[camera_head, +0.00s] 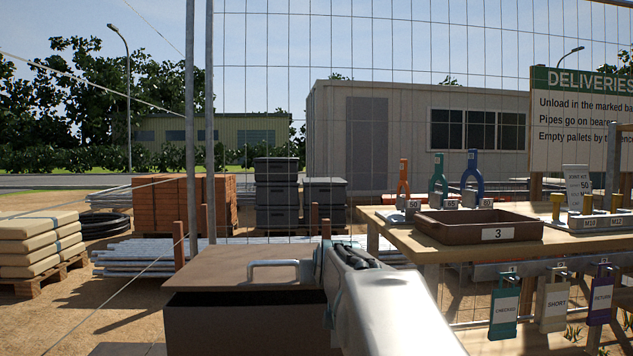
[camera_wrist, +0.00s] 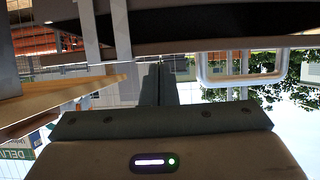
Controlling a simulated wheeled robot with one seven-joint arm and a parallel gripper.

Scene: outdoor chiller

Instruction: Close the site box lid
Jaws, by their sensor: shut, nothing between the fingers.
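The site box (camera_head: 245,332) stands at the bottom centre of the head view, with a dark gap under its brown lid (camera_head: 215,275). The lid looks raised at the near edge, and a pale bar handle (camera_head: 280,263) sits on it. In the wrist view, which looks upside down, the lid (camera_wrist: 200,46) crosses the top, with the handle (camera_wrist: 243,80) right of the fingers. My gripper (camera_wrist: 160,84) is shut and empty, close to the lid beside the handle. Contact cannot be told. In the head view my arm hides the box's right end and the fingertips.
A wooden table (camera_head: 400,228) on the right holds a brown tray (camera_head: 480,226) marked 3 and coloured tools. Tags (camera_head: 504,308) hang from its front rail. A wire fence with posts (camera_head: 190,130) stands behind the box. Pallets and pipes lie beyond.

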